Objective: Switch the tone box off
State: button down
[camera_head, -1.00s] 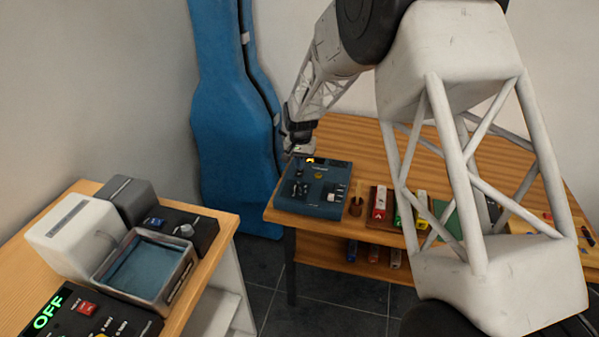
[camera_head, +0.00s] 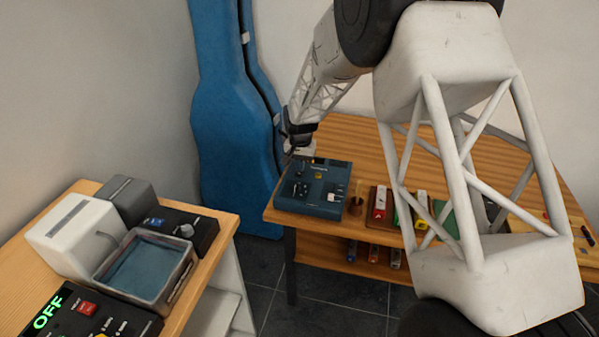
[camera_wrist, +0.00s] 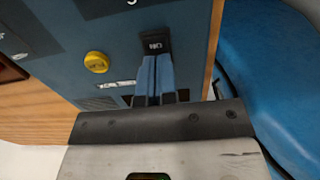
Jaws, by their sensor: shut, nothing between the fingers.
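The tone box (camera_head: 318,192) is a dark blue box with knobs and a yellow button, at the left end of the wooden table. My gripper (camera_head: 290,153) is at the box's far left corner. In the wrist view, its blue fingers (camera_wrist: 154,62) are shut and empty, with their tips at a small black switch (camera_wrist: 155,45). They look to be touching or just over it; I cannot tell which. The yellow button (camera_wrist: 97,62) is to the left. The fingers partly cover the switch.
A blue instrument case (camera_head: 228,130) stands close behind the box's left side. A small wooden cup (camera_head: 357,200) and a rack of coloured bottles (camera_head: 380,205) are to the right. A separate side table (camera_head: 215,240) holds other devices, one showing a green OFF.

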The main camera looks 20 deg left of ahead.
dwell(0.3)
jog(key=shift+r, duration=3.4)
